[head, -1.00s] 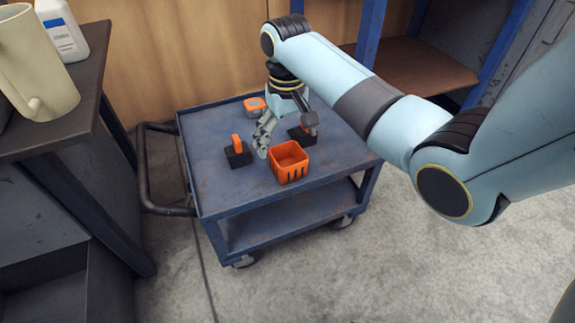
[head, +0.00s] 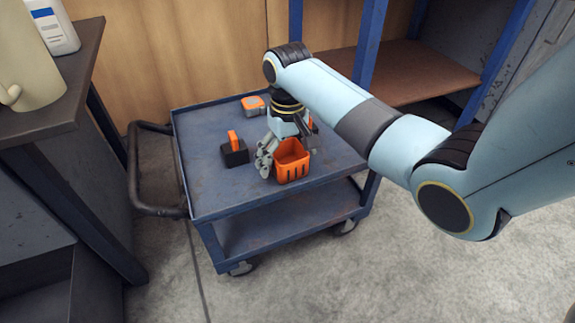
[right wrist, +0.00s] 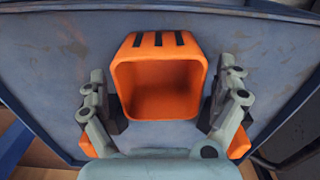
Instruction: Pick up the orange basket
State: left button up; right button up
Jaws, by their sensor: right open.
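The orange basket (head: 291,172) stands upright on the blue cart's top, towards its front. It is open-topped and empty, with dark slots in one side. My right gripper (head: 288,160) is open, with one finger on either side of the basket. In the right wrist view the basket (right wrist: 160,45) sits between the two spread fingers (right wrist: 165,95), and narrow gaps show beside it. My left gripper is not in view.
A black block with an orange handle (head: 235,153) stands left of the basket. A grey and orange item (head: 252,104) is farther back on the cart (head: 205,190).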

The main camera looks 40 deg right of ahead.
jog(key=c, duration=1.2)
jog(key=shift+r, duration=0.15)
